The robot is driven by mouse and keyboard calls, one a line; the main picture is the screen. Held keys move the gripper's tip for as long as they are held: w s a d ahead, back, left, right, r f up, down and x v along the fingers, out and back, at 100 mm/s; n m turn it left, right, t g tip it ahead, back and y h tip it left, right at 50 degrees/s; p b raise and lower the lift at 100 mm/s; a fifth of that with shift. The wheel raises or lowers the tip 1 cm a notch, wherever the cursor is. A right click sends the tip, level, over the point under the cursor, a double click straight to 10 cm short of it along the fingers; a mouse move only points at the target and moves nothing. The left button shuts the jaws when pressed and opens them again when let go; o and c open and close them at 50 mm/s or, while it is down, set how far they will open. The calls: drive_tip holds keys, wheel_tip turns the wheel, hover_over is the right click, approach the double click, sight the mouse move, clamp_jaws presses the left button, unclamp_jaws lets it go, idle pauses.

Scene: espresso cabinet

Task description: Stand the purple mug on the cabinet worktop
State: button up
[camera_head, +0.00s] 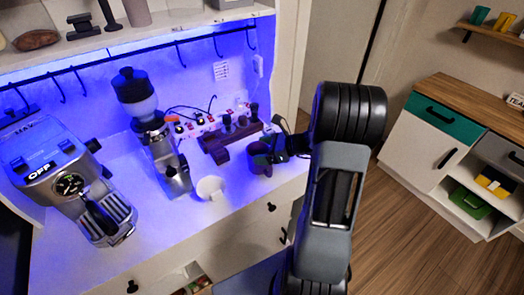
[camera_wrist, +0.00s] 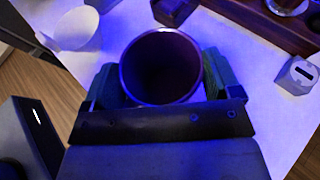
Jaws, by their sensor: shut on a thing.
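The purple mug (camera_head: 259,159) looks dark under the blue light. It is over the front right part of the cabinet worktop (camera_head: 240,197), roughly upright. In the wrist view I look down into the open mouth of the mug (camera_wrist: 161,66), which seems empty. My gripper (camera_head: 277,150) is shut on the mug. In the wrist view the fingers of my gripper (camera_wrist: 162,84) press on both sides of it. I cannot tell whether the mug's base touches the worktop.
A white cup (camera_head: 210,188) stands left of the mug. The grinder (camera_head: 158,135) and espresso machine (camera_head: 70,180) are further left. A dark wooden stand (camera_head: 228,138) with tools is behind the mug. A hook rail (camera_head: 110,62) runs along the back wall.

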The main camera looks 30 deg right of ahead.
drive_tip(key=shift+f, duration=0.45)
drive_tip(key=shift+f, duration=0.15)
drive_tip(key=o, duration=1.2)
drive_tip(key=shift+o, duration=0.2)
drive_tip(key=shift+s+r, duration=0.1)
drive_tip(key=shift+r, duration=0.15)
drive_tip(key=b+v, duration=0.2)
drive_tip(key=v, duration=0.9)
drive_tip(key=s+a+r+n+g+h, duration=0.2)
drive_tip(key=s+a+n+h, duration=0.2)
drive_tip(key=a+n, duration=0.5)
drive_tip(key=s+a+r+n+g+h, duration=0.1)
drive_tip(key=s+a+r+n+h, duration=0.2)
drive_tip(key=n, duration=1.3)
drive_tip(key=s+a+h, duration=0.2)
drive_tip(key=a+h, duration=0.1)
drive_tip(key=a, duration=0.2)
drive_tip(key=shift+s+a+n+g+h, duration=0.3)
drive_tip(key=shift+a+n+g, duration=0.05)
drive_tip(key=shift+n+g, duration=0.05)
